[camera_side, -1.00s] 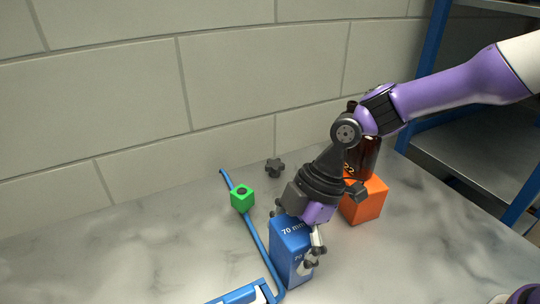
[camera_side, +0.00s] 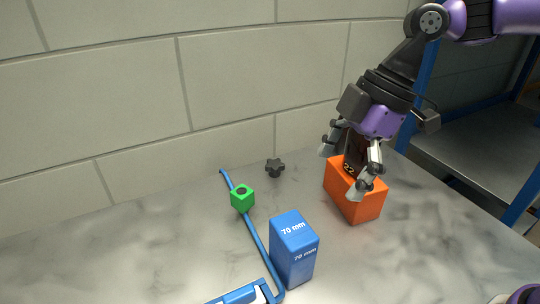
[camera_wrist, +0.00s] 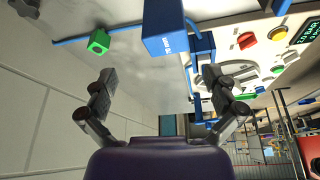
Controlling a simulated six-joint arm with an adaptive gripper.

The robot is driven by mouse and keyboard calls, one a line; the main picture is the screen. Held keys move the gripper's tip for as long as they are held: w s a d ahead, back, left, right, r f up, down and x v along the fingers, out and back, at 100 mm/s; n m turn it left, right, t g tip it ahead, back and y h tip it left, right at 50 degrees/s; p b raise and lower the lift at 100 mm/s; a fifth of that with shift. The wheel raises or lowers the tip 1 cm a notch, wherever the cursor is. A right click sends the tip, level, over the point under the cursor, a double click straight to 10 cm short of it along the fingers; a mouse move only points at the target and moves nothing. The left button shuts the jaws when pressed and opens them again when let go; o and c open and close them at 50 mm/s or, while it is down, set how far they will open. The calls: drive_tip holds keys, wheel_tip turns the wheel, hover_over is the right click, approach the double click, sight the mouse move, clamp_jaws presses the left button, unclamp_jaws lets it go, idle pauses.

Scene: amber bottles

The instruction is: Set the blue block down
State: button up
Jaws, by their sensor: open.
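The blue block (camera_side: 293,252), marked 70 mm, stands upright on the marbled worktop (camera_side: 130,250), beside the bent blue rod. It also shows at the top middle of the wrist view (camera_wrist: 165,28). My gripper (camera_side: 345,172) is open, up and to the right of the block and apart from it, with nothing between its fingers in the wrist view (camera_wrist: 157,85). In the side view its fingers hang in front of the orange block and a dark amber bottle (camera_side: 355,150), which they partly hide. Whether they touch these I cannot tell.
The orange block (camera_side: 362,204) stands right of the blue block. A green cube (camera_side: 242,198) sits on the blue rod (camera_side: 256,238), with a black knob (camera_side: 275,168) behind. A tiled wall closes the back; a blue-framed shelf (camera_side: 470,150) stands right. The left worktop is clear.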

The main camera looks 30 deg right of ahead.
drive_tip(key=s+d+m+t+h, duration=0.2)
drive_tip(key=s+d+m, duration=0.2)
drive_tip(key=d+m, duration=0.3)
drive_tip(key=s+d+m+t+h, duration=0.2)
drive_tip(key=s+d+m, duration=0.2)
drive_tip(key=d+m, duration=0.3)
drive_tip(key=shift+d+f+m, duration=0.15)
drive_tip(key=shift+d+m, duration=0.25)
drive_tip(key=shift+m, duration=0.2)
